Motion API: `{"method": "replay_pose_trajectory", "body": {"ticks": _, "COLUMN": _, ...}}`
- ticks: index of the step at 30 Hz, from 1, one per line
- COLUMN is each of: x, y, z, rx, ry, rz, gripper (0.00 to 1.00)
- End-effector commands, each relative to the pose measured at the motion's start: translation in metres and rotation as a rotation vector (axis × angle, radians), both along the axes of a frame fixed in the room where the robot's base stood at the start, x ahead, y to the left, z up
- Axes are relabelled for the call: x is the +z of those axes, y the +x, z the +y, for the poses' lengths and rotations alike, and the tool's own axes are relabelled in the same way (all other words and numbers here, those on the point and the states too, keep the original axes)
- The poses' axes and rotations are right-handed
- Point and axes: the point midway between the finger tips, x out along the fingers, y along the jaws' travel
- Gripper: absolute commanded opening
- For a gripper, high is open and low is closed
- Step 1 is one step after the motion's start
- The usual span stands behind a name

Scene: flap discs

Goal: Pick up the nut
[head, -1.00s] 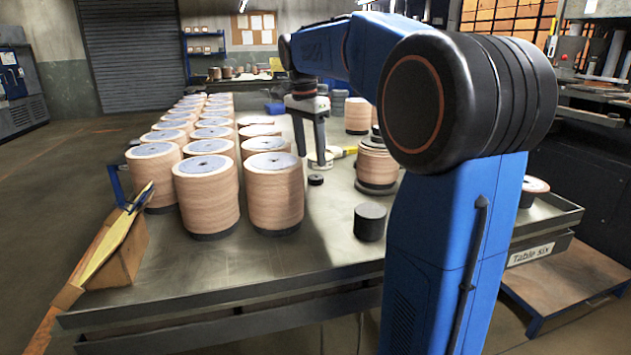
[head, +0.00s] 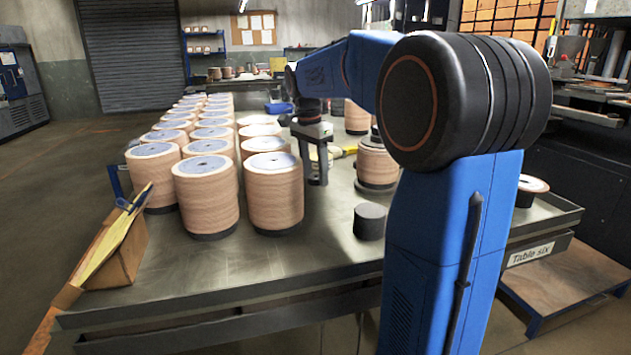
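My gripper (head: 316,182) points straight down, with its fingertips at or just above the table top, right of the front stack of discs. The nut, a small dark ring on the table in the earlier picture, is hidden now behind or between the fingertips. I cannot tell whether the fingers touch it or have closed on it. The steel table (head: 280,262) carries everything here.
Tall stacks of tan discs (head: 275,195) stand close on the left in rows. A shorter stack (head: 376,165) stands to the right, and a dark cylinder (head: 370,221) stands nearer. A cardboard holder (head: 122,258) is at the front left. The table's front middle is clear.

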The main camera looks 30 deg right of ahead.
Motion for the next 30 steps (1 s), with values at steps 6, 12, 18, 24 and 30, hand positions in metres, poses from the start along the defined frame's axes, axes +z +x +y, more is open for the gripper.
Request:
{"method": "replay_pose_trajectory", "body": {"ticks": 6, "x": 0.0, "y": 0.0, "z": 0.0, "rx": 0.0, "ry": 0.0, "rz": 0.0, "gripper": 0.13}}
{"method": "replay_pose_trajectory", "body": {"ticks": 12, "x": 0.001, "y": 0.0, "z": 0.0, "rx": 0.0, "ry": 0.0, "rz": 0.0, "gripper": 0.13}}
{"method": "replay_pose_trajectory", "body": {"ticks": 18, "x": 0.017, "y": 0.001, "z": 0.0, "rx": -0.001, "ry": -0.001, "rz": -0.002, "gripper": 0.13}}
{"method": "replay_pose_trajectory", "body": {"ticks": 24, "x": 0.054, "y": 0.001, "z": 0.0, "rx": -0.001, "ry": -0.001, "rz": -0.003, "gripper": 0.13}}
{"method": "replay_pose_trajectory", "body": {"ticks": 30, "x": 0.085, "y": 0.001, "z": 0.0, "rx": 0.0, "ry": -0.001, "rz": -0.002, "gripper": 0.13}}
